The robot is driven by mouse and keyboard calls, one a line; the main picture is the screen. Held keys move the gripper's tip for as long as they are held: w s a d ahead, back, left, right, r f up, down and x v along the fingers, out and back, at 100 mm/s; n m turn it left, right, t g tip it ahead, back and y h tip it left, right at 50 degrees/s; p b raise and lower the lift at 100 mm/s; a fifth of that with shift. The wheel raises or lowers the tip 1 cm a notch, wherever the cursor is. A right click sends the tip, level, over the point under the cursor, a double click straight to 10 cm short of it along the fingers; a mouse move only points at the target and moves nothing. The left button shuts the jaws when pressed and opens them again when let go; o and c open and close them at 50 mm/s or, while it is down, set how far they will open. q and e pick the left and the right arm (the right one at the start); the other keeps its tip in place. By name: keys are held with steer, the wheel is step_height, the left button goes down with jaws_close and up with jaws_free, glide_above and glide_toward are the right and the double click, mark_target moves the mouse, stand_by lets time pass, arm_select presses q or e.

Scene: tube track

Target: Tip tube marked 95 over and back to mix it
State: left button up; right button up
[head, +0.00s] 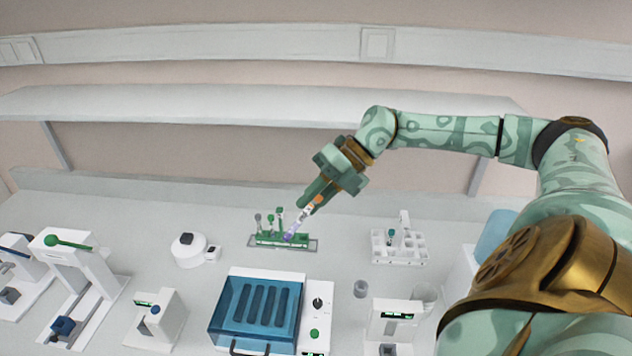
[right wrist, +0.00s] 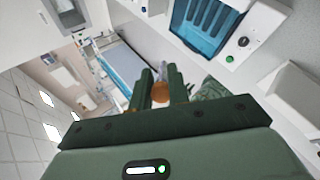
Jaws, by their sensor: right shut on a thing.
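My right gripper (head: 312,198) is shut on a slim tube (head: 299,222). The tube is tilted, with an orange part up between the fingers and a purplish lower end pointing down and left, in front of the green rack. In the right wrist view the fingers (right wrist: 161,88) close around the orange-brown part (right wrist: 160,92), and the pale tube (right wrist: 174,76) shows beyond it. I cannot read the number on it. The green rack (head: 265,241) holds several tubes at its left part. I cannot tell whether the held tube's end touches the rack. My left gripper is not in view.
A white rack (head: 411,256) with a tube stands to the right. A blue-lidded machine (head: 228,312) stands in front, and a small white round device (head: 186,250) to the left. A shelf (head: 200,108) runs above the bench. Bare bench lies between the racks.

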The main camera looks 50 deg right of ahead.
steer(key=h+p, duration=0.2)
steer(key=p, duration=0.1)
steer(key=g+h+p, duration=0.1)
steer(key=h+p, duration=0.2)
steer(key=p, duration=0.1)
steer(key=a+r+h+p, duration=0.1)
steer(key=h+p, duration=0.2)
steer(key=p, duration=0.1)
steer(key=shift+w+r+n+g, duration=0.1)
steer(key=shift+w+n+g, duration=0.05)
steer(key=shift+n+g, duration=0.25)
steer(key=shift+h+p, duration=0.45)
steer(key=shift+h, duration=0.15)
steer(key=shift+f, duration=0.25)
steer(key=shift+d+f, duration=0.1)
steer(key=shift+f, duration=0.05)
